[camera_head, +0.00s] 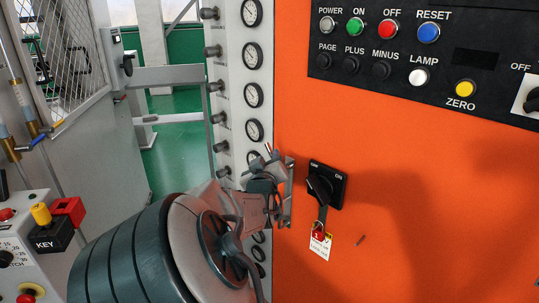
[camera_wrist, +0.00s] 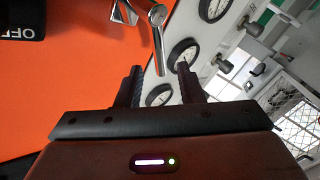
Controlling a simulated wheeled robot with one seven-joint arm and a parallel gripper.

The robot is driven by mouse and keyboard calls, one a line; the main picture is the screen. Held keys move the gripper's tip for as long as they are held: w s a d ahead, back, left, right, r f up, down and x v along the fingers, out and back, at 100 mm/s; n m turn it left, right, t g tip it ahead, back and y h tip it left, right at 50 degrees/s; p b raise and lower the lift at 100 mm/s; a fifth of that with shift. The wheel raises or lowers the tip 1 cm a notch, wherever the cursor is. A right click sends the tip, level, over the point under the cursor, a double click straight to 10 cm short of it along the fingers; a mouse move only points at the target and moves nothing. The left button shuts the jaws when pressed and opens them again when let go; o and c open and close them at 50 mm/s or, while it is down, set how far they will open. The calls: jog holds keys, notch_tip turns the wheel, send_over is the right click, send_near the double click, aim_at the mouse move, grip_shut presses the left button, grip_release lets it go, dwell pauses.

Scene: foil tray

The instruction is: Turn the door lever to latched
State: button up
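The door lever (camera_wrist: 158,44) is a shiny chrome handle with a round knob end, on the orange door (camera_wrist: 70,80) near its left edge in the head view. In the wrist view its thin end points down toward my gripper (camera_wrist: 160,68). The gripper's two dark fingers are apart, with the lever's tip between or just beyond the fingertips; contact cannot be told. In the head view my gripper (camera_head: 278,190) is at the orange door's left edge and hides much of the lever.
A black rotary switch (camera_head: 325,186) with a red padlock and tag is close to the right of my gripper. A white strip of gauges (camera_head: 237,85) runs beside the door. A button panel (camera_head: 430,50) is above. A key box (camera_head: 52,235) is at lower left.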

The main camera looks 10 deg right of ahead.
aim_at(269, 152)
jog(key=shift+b+x, duration=0.3)
jog(key=shift+x, duration=2.25)
grip_shut()
